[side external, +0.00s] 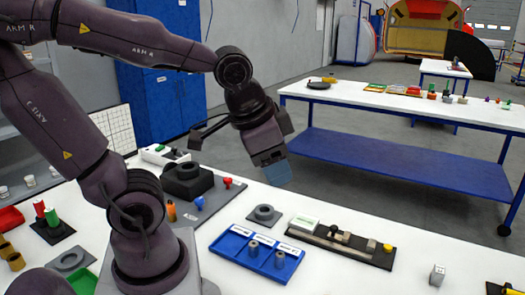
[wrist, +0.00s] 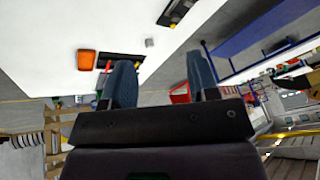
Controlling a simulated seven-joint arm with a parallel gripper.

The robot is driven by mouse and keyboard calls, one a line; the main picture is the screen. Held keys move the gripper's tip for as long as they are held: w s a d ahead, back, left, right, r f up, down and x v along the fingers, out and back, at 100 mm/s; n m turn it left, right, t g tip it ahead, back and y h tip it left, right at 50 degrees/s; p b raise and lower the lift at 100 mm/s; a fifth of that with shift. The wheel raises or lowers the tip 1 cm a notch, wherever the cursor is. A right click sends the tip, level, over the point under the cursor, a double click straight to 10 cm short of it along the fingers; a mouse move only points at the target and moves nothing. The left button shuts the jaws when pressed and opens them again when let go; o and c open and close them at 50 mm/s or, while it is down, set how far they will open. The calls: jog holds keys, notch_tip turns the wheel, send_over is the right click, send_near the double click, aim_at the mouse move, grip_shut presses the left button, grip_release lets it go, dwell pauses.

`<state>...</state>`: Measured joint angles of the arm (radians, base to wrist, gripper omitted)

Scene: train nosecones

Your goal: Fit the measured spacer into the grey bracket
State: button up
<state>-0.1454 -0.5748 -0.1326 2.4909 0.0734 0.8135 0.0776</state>
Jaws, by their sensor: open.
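My gripper (side external: 277,170) is high above the white table, with its blue fingers pointing down and nothing seen between them. In the wrist view its two fingers (wrist: 162,78) stand apart. Two grey cylindrical spacers, a left one (side external: 253,248) and a right one (side external: 279,259), stand in a blue tray (side external: 232,262) with white labels, below the gripper. Which one is measured I cannot tell. A small grey block (side external: 437,275) stands at the right, possibly the bracket; it also seems to show in the wrist view (wrist: 150,42). A grey ring on a plate (side external: 264,214) lies behind the tray.
A black gauge-like fixture (side external: 350,247) with a white box lies right of the tray. A black block with a round top (side external: 188,181) and small coloured parts stand behind. The table between fixture and grey block is clear. An orange item (wrist: 87,60) shows in the wrist view.

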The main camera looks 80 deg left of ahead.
jog(key=shift+o, duration=0.4)
jog(key=r, duration=0.1)
jog(key=s+d+h, duration=0.1)
jog(key=s+r+n, duration=0.1)
jog(key=shift+s+d+r+t+h, duration=0.2)
jog(key=shift+d+r+t+h, duration=0.1)
jog(key=shift+r+t, duration=0.1)
jog(key=shift+a, duration=0.1)
